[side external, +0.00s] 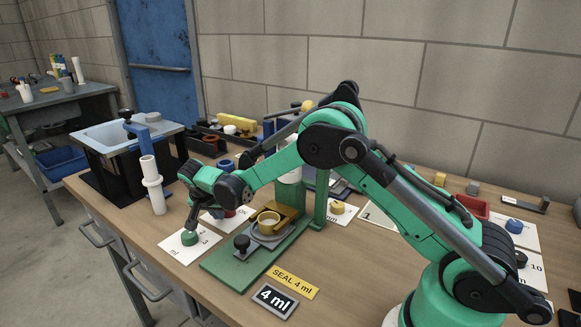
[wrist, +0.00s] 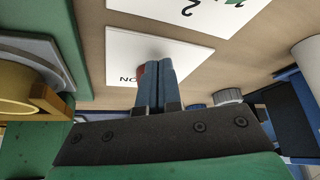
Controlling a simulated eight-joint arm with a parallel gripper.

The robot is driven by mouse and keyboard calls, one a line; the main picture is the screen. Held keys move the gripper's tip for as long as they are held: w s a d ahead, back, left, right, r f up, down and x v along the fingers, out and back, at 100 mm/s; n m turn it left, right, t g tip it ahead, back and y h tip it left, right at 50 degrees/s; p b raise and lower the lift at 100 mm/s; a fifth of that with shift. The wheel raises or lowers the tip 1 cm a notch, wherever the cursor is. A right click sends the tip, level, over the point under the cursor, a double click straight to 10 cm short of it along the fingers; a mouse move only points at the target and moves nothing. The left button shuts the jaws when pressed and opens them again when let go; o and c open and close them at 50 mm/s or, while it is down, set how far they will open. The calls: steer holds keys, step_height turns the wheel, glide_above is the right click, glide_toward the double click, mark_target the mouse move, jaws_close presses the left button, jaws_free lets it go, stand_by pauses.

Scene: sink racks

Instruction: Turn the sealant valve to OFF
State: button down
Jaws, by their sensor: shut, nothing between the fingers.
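The sealant valve appears to be the small red part (wrist: 141,71) on a white card (wrist: 118,48) whose upside-down lettering seems to read ON. My gripper (wrist: 153,58) is shut and empty, its blue-grey fingers close together in front of that red part. They hide most of it, so I cannot tell its turn or whether they touch it. In the side external view a red part (side external: 229,213) shows behind the green fixture (side external: 229,268), below my wrist. The card's OFF mark is not readable.
A green knob (side external: 190,238) stands on a nearby ml card (side external: 174,245). The fixture carries a yellow holder (side external: 288,216) and a black knob (side external: 241,242). A white tube (side external: 152,185) stands left. Signs read SEAL 4 ml (side external: 292,282) and 4 ml (side external: 274,300).

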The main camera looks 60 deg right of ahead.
steer(key=shift+s+d, duration=0.2)
steer(key=shift+s, duration=0.05)
stand_by(0.4)
steer(key=shift+s+d, duration=0.25)
steer(key=shift+s, duration=0.3)
steer(key=shift+d, duration=0.1)
steer(key=shift+s+d, duration=0.2)
stand_by(0.3)
steer(key=shift+s+a, duration=0.25)
steer(key=shift+r, duration=3.05)
